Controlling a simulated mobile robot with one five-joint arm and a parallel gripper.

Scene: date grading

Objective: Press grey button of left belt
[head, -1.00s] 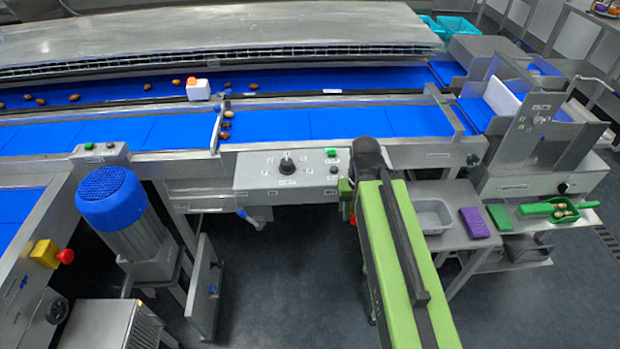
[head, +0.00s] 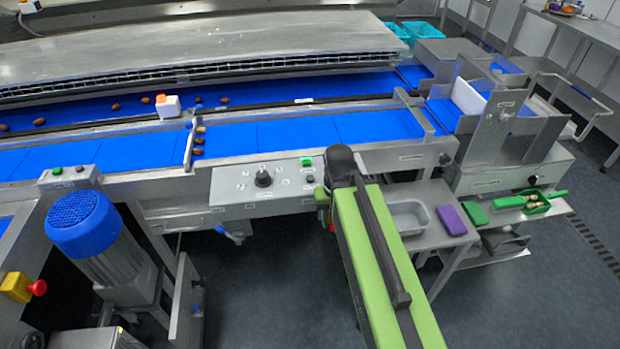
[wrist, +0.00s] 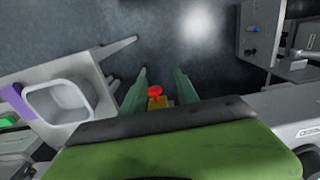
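A small control box (head: 70,175) stands at the left belt's edge in the head view. It carries a green button (head: 57,171) and a small grey button (head: 80,168) to its right. My arm reaches forward at the right of centre, well to the right of that box. My gripper (wrist: 161,73) shows in the wrist view, with its two fingers apart and nothing held. Beyond the fingers is a red button (wrist: 155,91) on a yellow box (wrist: 157,103). In the head view my arm hides most of the gripper.
A control panel (head: 230,188) with a black knob (head: 263,177) and a green button (head: 306,161) lies left of my arm. A blue motor (head: 85,222) stands below the left box. A grey tray (head: 408,217) and purple block (head: 451,219) are right of my arm.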

